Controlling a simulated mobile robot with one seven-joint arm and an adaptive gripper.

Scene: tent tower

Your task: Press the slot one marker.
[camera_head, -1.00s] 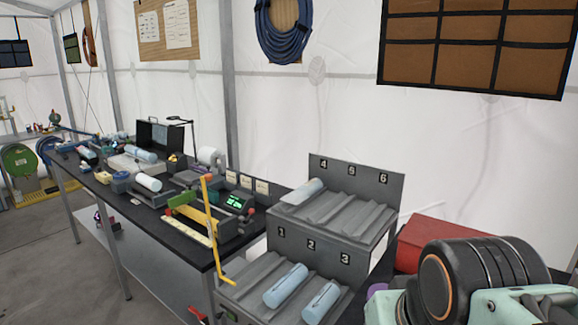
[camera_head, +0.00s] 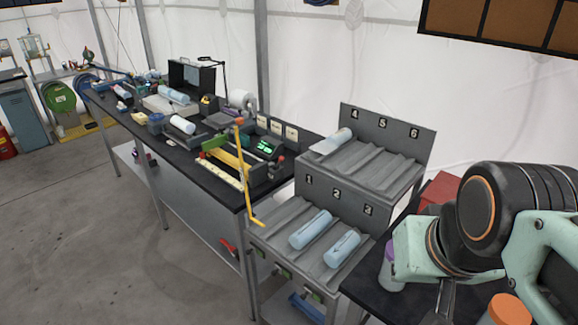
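The channel below marker 1 looks empty, and nothing touches the marker. Part of my arm fills the right side of the view, well apart from the marker. I cannot make out my gripper's fingertips.
Two pale blue cylinders (camera_head: 311,229) (camera_head: 342,249) lie in the lower rack. The upper rack (camera_head: 393,172), labelled 4 to 6, holds another (camera_head: 339,140) at left. A yellow upright lever (camera_head: 244,172) stands left of the lower rack. The floor (camera_head: 100,240) at left is open.

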